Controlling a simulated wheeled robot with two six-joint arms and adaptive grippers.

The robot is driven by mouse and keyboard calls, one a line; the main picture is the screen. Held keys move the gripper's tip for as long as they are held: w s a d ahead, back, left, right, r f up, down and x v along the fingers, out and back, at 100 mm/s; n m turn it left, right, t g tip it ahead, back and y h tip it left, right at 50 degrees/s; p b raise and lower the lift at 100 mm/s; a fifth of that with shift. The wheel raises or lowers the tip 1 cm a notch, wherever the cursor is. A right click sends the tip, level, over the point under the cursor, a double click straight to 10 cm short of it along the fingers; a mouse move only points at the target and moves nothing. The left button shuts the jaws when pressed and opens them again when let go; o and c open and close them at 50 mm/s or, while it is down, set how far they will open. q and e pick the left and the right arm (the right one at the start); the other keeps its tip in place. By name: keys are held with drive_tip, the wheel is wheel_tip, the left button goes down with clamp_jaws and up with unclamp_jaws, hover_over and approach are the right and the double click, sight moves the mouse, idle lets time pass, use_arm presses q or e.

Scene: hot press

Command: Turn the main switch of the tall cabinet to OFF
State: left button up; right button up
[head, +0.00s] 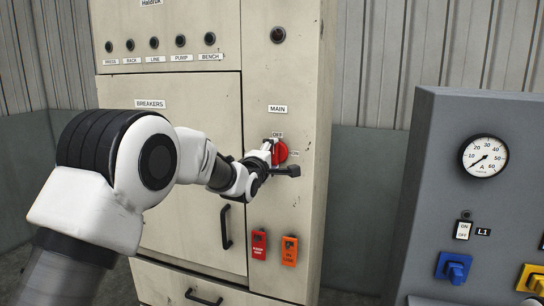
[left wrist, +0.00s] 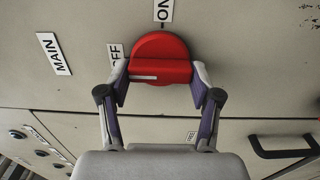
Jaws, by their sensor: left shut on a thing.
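The main switch is a red round knob with a raised handle (head: 281,153) on the tall cabinet's narrow right panel, below the MAIN label. In the left wrist view the knob (left wrist: 160,50) has a white line on its handle, pointing to the picture's left, the side of the partly covered OFF label (left wrist: 115,52). The ON label (left wrist: 163,10) is at the top there. My left gripper (head: 277,159) is at the knob; its fingers (left wrist: 160,84) are shut on the handle from both ends. My right gripper is not in view.
The tall beige cabinet (head: 180,90) has a breaker door with a black handle (head: 226,227). A red tag (head: 259,244) and an orange tag (head: 289,250) hang below the switch. A grey console (head: 430,170) with a gauge (head: 485,156) stands at right.

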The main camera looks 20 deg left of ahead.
use_arm(q)
drive_tip(key=o, duration=1.1)
drive_tip(key=shift+o, duration=0.2)
drive_tip(key=s, duration=1.2)
drive_tip(key=shift+a, duration=0.25)
drive_tip(key=shift+f, duration=0.15)
